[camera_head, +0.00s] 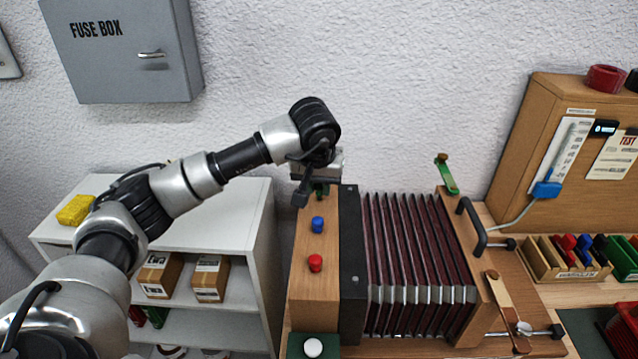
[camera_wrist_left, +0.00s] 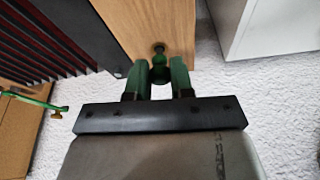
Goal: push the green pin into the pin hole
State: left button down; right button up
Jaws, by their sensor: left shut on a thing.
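The green pin (camera_wrist_left: 159,72) is between the fingers of my left gripper (camera_wrist_left: 160,80), which is shut on it. In the left wrist view, its stem points at a dark spot on the wooden end block (camera_wrist_left: 150,22); I cannot tell how deep it sits. The pin hole itself is hidden by the pin. In the head view, my left gripper (camera_head: 318,178) is over the far end of the wooden block (camera_head: 314,215), and the green pin (camera_head: 321,190) barely shows under it. My right gripper is not in view.
A blue pin (camera_head: 317,224) and a red pin (camera_head: 315,263) stand on the same block, nearer me. Dark red bellows (camera_head: 415,250) lie to the right, with a green lever (camera_head: 446,174) beyond. A white shelf (camera_head: 235,205) stands left, the wall behind.

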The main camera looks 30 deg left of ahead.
pick_arm(q)
jog(key=shift+f+b, duration=0.4)
jog(key=shift+f, duration=0.05)
dwell(0.5)
jog(key=c, duration=0.7)
grip_release()
jog(key=shift+o, duration=0.2)
jog(key=shift+r, duration=0.15)
jog(key=shift+r+p, duration=2.4)
jog(key=shift+r, duration=1.25)
jog(key=shift+f, duration=0.1)
